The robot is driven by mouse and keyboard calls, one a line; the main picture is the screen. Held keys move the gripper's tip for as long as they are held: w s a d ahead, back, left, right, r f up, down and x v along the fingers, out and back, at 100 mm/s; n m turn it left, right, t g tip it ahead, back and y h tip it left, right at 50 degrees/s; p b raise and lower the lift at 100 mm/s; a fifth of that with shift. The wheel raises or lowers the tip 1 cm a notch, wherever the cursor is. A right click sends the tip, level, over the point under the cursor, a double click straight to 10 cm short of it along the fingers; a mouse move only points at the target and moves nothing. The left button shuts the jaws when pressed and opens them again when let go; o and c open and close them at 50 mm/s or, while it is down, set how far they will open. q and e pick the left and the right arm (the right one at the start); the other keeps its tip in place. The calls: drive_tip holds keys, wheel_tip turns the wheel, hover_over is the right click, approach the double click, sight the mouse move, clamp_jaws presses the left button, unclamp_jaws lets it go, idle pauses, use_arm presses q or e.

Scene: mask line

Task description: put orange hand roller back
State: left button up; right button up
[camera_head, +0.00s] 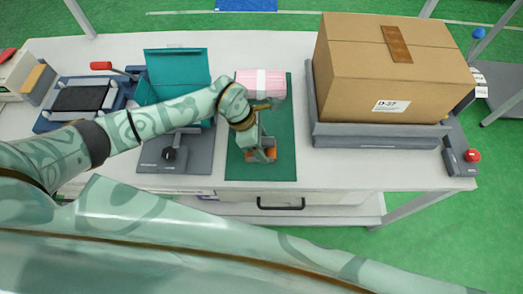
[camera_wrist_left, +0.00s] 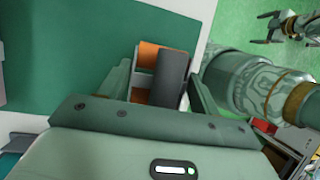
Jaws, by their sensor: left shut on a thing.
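The orange hand roller (camera_head: 262,156) is at the front of the dark green mat (camera_head: 283,130), partly hidden by my left gripper (camera_head: 261,150). In the left wrist view the roller shows an orange part (camera_wrist_left: 150,55) and a dark grey cylinder (camera_wrist_left: 170,78) between the fingers of my left gripper (camera_wrist_left: 163,85). The left gripper is shut on it. I cannot tell whether the roller touches the mat. My right gripper (camera_wrist_left: 256,29) is apart from it at the upper right of the left wrist view, with its fingers spread and empty.
A pink bundle (camera_head: 246,84) with a white band lies at the back of the mat. A cardboard box (camera_head: 345,75) sits on a grey platform (camera_head: 375,135) to the right. A teal bin (camera_head: 175,62), a grey device (camera_head: 150,160) and a red-handled press (camera_head: 45,121) stand left.

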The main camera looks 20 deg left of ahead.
use_arm(q)
wheel_tip(320, 180, down, 4)
drive_tip(key=shift+r+b, duration=0.2)
drive_tip(key=shift+b, duration=0.15)
use_arm(e)
drive_tip(key=shift+a+f, duration=0.4)
drive_tip(key=shift+a, duration=0.1)
use_arm(q)
drive_tip(key=shift+f, duration=0.15)
use_arm(e)
drive_tip(key=shift+f, duration=0.1)
use_arm(q)
drive_tip(key=o, duration=0.9)
use_arm(e)
drive_tip(key=shift+d, duration=0.25)
use_arm(q)
drive_tip(key=shift+r, duration=0.2)
drive_tip(key=p+v, duration=0.2)
drive_tip(key=v, duration=1)
use_arm(e)
drive_tip(key=shift+w+d+r, duration=0.1)
drive_tip(key=shift+w+r, duration=0.1)
drive_tip(key=shift+r, duration=0.85)
